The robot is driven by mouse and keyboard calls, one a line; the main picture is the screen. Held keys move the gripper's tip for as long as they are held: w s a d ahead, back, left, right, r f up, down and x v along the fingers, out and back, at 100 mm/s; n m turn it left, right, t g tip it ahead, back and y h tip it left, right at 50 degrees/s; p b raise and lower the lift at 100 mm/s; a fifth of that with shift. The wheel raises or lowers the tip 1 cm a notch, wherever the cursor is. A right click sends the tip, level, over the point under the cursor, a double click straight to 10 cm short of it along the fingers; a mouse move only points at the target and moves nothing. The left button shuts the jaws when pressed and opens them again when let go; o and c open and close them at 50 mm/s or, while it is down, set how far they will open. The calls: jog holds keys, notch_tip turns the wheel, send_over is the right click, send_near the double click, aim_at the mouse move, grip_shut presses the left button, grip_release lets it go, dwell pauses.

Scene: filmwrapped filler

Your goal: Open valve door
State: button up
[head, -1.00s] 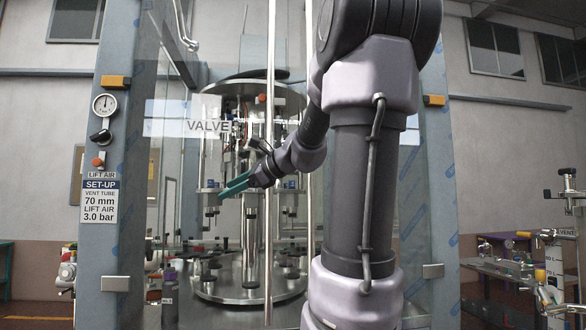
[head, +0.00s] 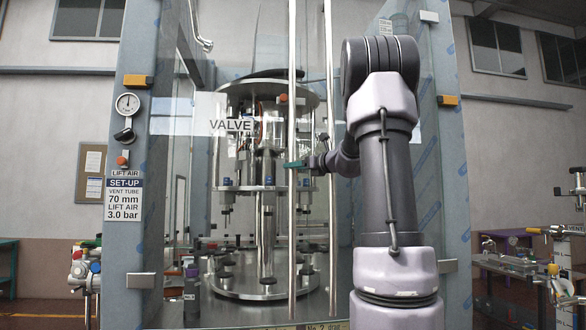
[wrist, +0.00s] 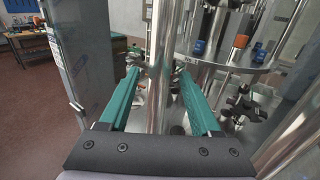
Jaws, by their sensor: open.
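The valve door is a clear panel with a white VALVE label (head: 230,125) in the head view. Two upright steel bars stand near its right side: a left bar (head: 292,80) and a right bar (head: 330,80). My gripper (head: 297,164) is at the left bar at mid height, its teal fingers pointing left. In the wrist view my gripper (wrist: 158,76) is open, with an upright steel bar (wrist: 160,105) between its fingers. I cannot tell whether either finger touches it. The panel looks shut, though its edge is hard to see.
Behind the panels stands a round steel filler machine (head: 265,280). A blue-grey post (head: 138,200) with a gauge (head: 127,103) is on the left, another post (head: 425,160) on the right. Benches with fittings stand at both sides. A workbench (wrist: 30,42) shows in the wrist view.

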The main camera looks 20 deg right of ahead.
jog(key=shift+x, duration=1)
jog(key=shift+c, duration=0.2)
grip_shut()
dwell(0.6)
